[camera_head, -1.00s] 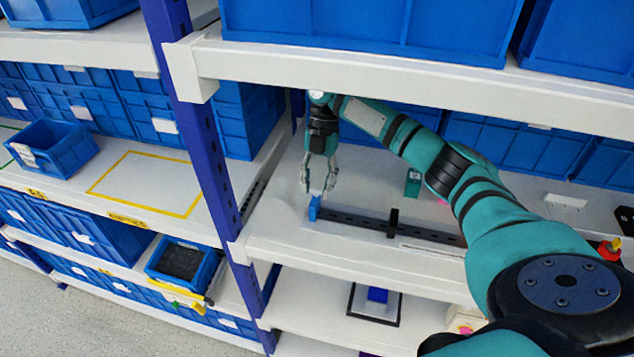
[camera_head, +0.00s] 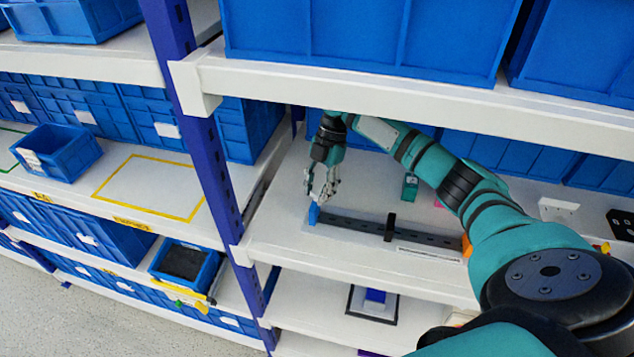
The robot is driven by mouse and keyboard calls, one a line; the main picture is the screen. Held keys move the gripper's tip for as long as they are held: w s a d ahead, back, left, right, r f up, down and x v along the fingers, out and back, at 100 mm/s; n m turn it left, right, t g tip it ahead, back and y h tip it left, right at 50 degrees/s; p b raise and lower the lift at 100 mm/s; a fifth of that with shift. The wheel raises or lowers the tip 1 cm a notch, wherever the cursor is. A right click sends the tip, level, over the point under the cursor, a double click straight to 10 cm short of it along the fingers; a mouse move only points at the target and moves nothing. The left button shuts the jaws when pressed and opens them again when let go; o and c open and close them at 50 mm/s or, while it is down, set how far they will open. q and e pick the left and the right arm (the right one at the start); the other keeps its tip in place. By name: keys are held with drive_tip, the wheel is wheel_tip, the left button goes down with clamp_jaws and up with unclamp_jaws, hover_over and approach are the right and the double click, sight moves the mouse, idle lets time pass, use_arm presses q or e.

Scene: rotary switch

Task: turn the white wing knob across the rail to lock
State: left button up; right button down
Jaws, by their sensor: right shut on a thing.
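A dark rail (camera_head: 350,227) lies on the middle shelf, with a small blue block (camera_head: 313,214) at its left end. A black upright piece (camera_head: 390,227) stands across the rail farther right. My right gripper (camera_head: 320,195) points down just over the blue block and is shut on the white wing knob. The fingers hide most of the knob, so I cannot tell how its wings lie against the rail. My left gripper is out of view.
A blue upright post (camera_head: 213,180) stands left of the shelf. The white upper shelf edge (camera_head: 380,96) runs above my arm. A small teal item (camera_head: 410,187) stands behind the rail. The shelf surface in front of the rail is bare.

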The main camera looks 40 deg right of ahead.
drive_tip(key=m+t+p, duration=0.1)
drive_tip(key=m, duration=0.1)
drive_tip(key=shift+r+m+p, duration=0.15)
drive_tip(key=shift+m+p, duration=0.2)
drive_tip(key=shift+m, duration=0.05)
drive_tip(key=shift+s+m+t, duration=0.1)
drive_tip(key=shift+m+t, duration=0.4)
drive_tip(key=shift+m, duration=0.4)
drive_tip(key=m+t, duration=0.1)
drive_tip(key=m, duration=0.1)
drive_tip(key=shift+m+p, duration=0.3)
drive_tip(key=shift+p, duration=0.05)
drive_tip(key=shift+s+m+t+h, duration=0.1)
drive_tip(key=shift+m+t+h, duration=0.35)
drive_tip(key=shift+m, duration=1.15)
drive_tip(key=shift+t, duration=0.25)
drive_tip(key=c, duration=0.9)
unclamp_jaws()
drive_tip(key=v, duration=0.7)
drive_tip(key=shift+d+r, duration=0.1)
